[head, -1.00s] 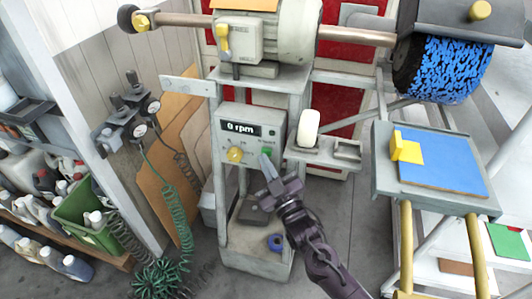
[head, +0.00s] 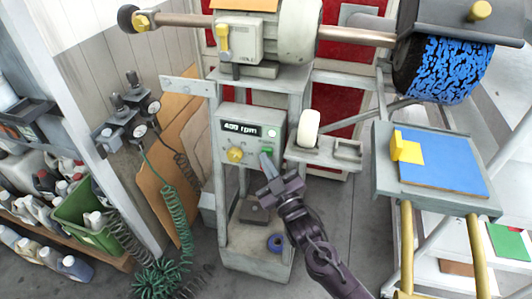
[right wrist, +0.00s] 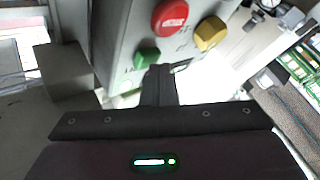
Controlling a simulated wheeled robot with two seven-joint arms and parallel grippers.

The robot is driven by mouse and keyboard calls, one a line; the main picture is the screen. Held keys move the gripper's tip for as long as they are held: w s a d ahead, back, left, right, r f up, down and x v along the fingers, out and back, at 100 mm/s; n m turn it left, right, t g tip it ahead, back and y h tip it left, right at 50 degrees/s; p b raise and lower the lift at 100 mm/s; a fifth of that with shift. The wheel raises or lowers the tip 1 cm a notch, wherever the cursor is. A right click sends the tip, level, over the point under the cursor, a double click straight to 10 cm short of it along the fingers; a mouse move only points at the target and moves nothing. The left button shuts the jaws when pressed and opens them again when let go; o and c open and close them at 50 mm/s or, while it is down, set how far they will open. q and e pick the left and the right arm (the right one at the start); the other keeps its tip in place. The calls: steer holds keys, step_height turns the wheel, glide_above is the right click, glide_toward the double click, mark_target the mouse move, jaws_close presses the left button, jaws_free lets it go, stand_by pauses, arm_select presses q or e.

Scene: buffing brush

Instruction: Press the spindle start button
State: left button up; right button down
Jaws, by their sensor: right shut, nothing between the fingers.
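The control box (head: 228,168) on the grey stand has a display (head: 240,129) reading 400 rpm, a lit pale green lamp (head: 272,132), a yellow knob (head: 235,155) and a green button (head: 266,150). My right gripper (head: 266,160) is shut and empty, its fingertips at the green button's lower edge. In the right wrist view the fingers (right wrist: 160,82) lie just beside the green button (right wrist: 146,58); I cannot tell whether they touch it. A red button (right wrist: 170,15) and the yellow knob (right wrist: 210,34) also show there. My left gripper is not in view.
The motor housing (head: 298,30) and blue brush (head: 445,72) are above. A small tray (head: 325,152) with a white cylinder (head: 308,128) is right of the box. A table with a blue mat (head: 445,175) stands at right. Green coiled hoses (head: 178,215) hang at left.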

steer(key=shift+s+a+p, duration=0.2)
steer(key=shift+s+p, duration=0.1)
steer(key=shift+s, duration=0.4)
steer(key=s, duration=0.1)
steer(key=s+a+p, duration=0.1)
steer(key=s, duration=0.1)
steer(key=s+p, duration=0.1)
steer(key=shift+s+a, duration=0.25)
steer(key=shift+s, duration=0.15)
